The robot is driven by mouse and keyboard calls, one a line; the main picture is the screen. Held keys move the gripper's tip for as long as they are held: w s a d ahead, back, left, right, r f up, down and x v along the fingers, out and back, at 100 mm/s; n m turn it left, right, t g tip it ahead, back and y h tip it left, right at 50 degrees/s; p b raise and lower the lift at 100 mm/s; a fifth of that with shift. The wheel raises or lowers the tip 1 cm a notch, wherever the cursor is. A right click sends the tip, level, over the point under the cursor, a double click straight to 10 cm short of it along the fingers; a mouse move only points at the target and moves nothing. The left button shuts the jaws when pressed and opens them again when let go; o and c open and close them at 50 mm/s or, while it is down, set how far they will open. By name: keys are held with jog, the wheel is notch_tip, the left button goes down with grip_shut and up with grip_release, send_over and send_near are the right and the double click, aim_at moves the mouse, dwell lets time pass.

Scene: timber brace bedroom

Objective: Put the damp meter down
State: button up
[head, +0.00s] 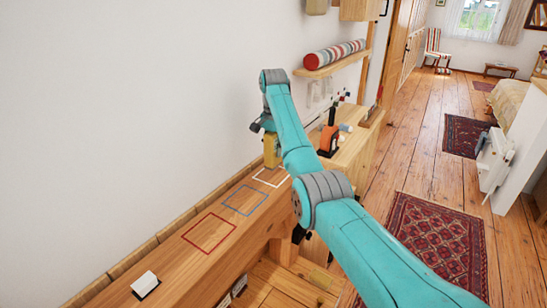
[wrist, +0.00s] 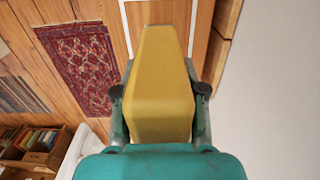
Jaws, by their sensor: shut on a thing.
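The damp meter (wrist: 160,85), a yellow tapered block, is held between the two fingers of my gripper (wrist: 160,92) in the wrist view. It also shows in the head view as a small yellow upright piece (head: 271,152) beneath the end of my arm. My gripper in the head view (head: 268,135) is shut on it, partly hidden by my arm. The meter is above the wooden ledge, near the white outlined square (head: 271,177). I cannot tell whether its lower end touches the ledge.
The ledge (head: 178,256) also has a blue outlined square (head: 245,200), a red outlined square (head: 209,233) and a white block (head: 145,284). A wall runs along its left. An orange-and-black object (head: 329,138) stands beyond my arm. A striped bolster (head: 334,54) lies on a shelf above.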

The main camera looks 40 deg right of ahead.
aim_at(273, 156)
jog(key=shift+f, duration=1.7)
jog(key=shift+f, duration=0.15)
jog(key=o, duration=1.2)
jog(key=shift+o, duration=0.2)
notch_tip(273, 156, up, 12)
jog(key=shift+r, duration=0.15)
